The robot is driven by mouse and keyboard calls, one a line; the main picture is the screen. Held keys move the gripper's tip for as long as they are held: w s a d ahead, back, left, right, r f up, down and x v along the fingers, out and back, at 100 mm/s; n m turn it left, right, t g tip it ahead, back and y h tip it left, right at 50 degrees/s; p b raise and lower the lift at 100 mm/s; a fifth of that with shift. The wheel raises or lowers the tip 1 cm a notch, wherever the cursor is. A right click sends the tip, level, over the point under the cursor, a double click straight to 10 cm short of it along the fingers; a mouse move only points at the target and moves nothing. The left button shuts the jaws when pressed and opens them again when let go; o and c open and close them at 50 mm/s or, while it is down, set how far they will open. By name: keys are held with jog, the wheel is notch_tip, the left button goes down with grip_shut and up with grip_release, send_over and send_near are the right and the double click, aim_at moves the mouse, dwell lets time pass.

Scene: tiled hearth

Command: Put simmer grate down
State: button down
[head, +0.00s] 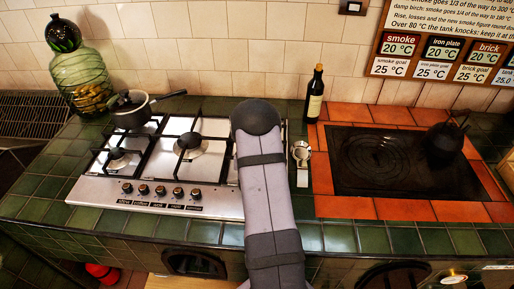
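A steel gas hob (150,195) is set in the green tiled counter. Black pan grates (155,150) stand over its left and middle burners. My arm crosses in front of the hob's right part, where only bits of dark bar show. I cannot tell which grate is the simmer grate; the labels under the knobs (160,191) are too small to read. My gripper does not show. The arm's dark rounded joint is the highest part in view, and whatever lies beyond it is hidden.
A dark pot (132,109) sits at the hob's back left. A green glass jar (80,80) and a bottle (315,95) stand behind. A pale metal utensil (301,153) lies right of my arm. A black kettle (444,140) stands on the black plate (375,165).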

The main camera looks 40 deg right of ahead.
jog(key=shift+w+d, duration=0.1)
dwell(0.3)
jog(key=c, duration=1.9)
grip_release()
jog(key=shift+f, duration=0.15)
